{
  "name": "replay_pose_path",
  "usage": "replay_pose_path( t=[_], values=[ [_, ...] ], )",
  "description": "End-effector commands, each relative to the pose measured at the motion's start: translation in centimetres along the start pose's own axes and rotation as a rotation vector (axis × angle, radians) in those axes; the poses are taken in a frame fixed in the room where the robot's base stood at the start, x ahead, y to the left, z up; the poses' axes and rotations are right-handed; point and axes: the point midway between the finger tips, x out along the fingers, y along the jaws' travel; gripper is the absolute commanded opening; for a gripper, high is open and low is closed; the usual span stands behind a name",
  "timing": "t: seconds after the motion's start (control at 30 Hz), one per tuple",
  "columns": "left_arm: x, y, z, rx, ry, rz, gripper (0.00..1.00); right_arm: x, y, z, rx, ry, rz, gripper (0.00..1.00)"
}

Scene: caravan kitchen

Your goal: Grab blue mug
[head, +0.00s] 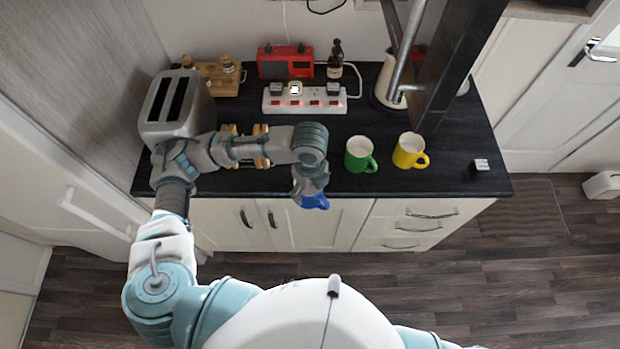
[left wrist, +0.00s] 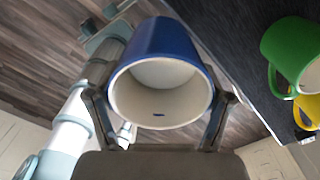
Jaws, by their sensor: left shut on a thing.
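The blue mug (head: 315,202) shows only in part in the head view, below my left gripper (head: 310,190) at the counter's front edge. In the left wrist view the blue mug (left wrist: 165,75) fills the middle, its white inside facing the camera. The fingers of my left gripper (left wrist: 160,115) are on both sides of the mug and shut on it. Floor shows behind the mug, so it is held off the counter. Its handle is hard to make out. My right gripper is not in view.
A green mug (head: 360,155) and a yellow mug (head: 409,151) stand on the dark counter (head: 430,185) right of my left gripper. A toaster (head: 177,105) is at the left. A power strip (head: 303,104) and red radio (head: 286,62) are behind. A dark upright panel (head: 450,60) stands back right.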

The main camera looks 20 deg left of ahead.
Motion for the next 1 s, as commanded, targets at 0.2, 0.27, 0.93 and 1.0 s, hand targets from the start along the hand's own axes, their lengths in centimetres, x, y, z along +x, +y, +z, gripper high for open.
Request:
replay_pose_path(
  t=[0.2, 0.27, 0.93, 1.0],
  values=[
    [-0.12, 0.5, -0.57, 0.001, 0.0, -0.001, 0.22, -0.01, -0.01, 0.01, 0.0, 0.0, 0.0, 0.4],
    [-0.13, 0.57, -0.64, 0.001, 0.0, -0.001, 0.22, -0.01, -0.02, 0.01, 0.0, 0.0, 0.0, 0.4],
    [-0.15, 0.64, -0.71, 0.0, -0.001, -0.001, 0.22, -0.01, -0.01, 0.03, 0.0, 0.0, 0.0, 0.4],
    [-0.15, 0.64, -0.71, 0.0, -0.001, -0.001, 0.22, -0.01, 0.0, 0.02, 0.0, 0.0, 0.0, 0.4]
  ],
)
